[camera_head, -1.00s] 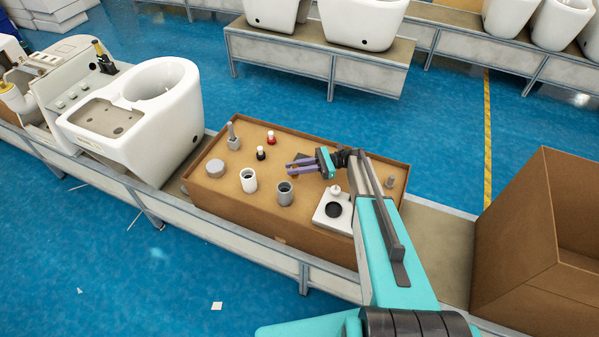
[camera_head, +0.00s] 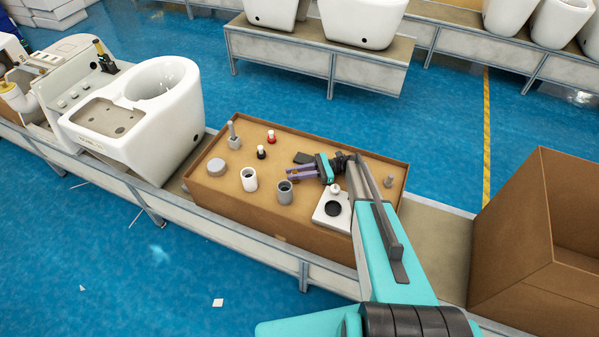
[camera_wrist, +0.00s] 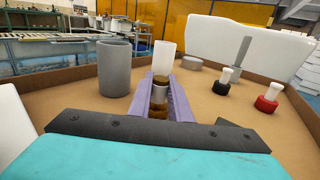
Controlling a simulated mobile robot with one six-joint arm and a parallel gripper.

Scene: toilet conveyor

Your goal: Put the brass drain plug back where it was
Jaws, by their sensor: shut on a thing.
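My gripper (camera_head: 291,174) is over the cardboard tray (camera_head: 215,194), its purple fingers pointing left. In the wrist view the gripper (camera_wrist: 159,95) is shut on the brass drain plug (camera_wrist: 160,111), a brown-gold piece with a grey band, held upright between the fingers. I cannot clearly make the plug out in the head view. A grey cup (camera_head: 285,193) stands close in front of the fingers in the head view. Whether the plug touches the tray floor, I cannot tell.
Around the gripper stand a white cylinder (camera_head: 249,180), a white plate with a dark round opening (camera_head: 322,220), a dark flat block (camera_head: 303,157), black-based (camera_head: 261,153) and red-based (camera_head: 271,137) pieces, and a grey disc (camera_head: 216,167). A toilet (camera_head: 178,140) stands left, an open carton (camera_head: 512,245) right.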

